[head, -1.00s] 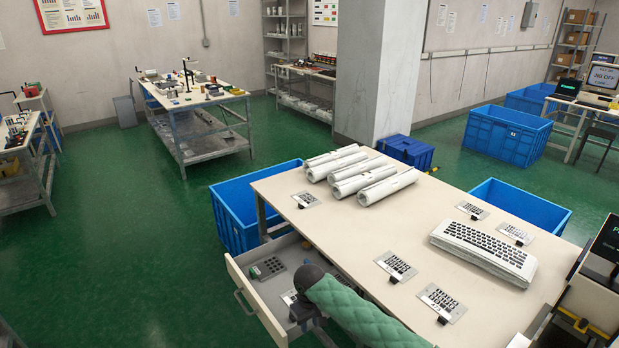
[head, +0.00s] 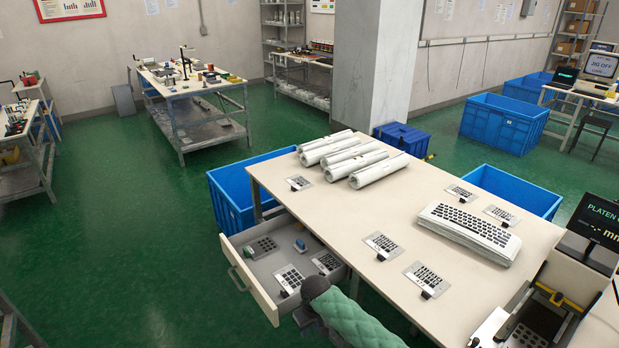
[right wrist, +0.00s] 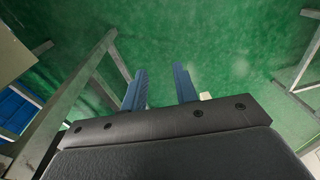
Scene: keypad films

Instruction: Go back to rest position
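My right arm, in a green quilted sleeve, comes in at the bottom of the head view. Its dark gripper (head: 308,318) is low beside the front of the open drawer (head: 262,292). In the right wrist view the two blue fingers (right wrist: 160,90) are apart, with only green floor between them. The gripper is open and empty. My left gripper is not in view.
The drawer holds several keypad pieces (head: 289,278) and a small blue-and-white block (head: 300,246). The table (head: 350,220) above carries white rolls (head: 365,168), keypad plates (head: 427,279) and a stack of keypad films (head: 465,232). Blue crates (head: 228,205) stand around it.

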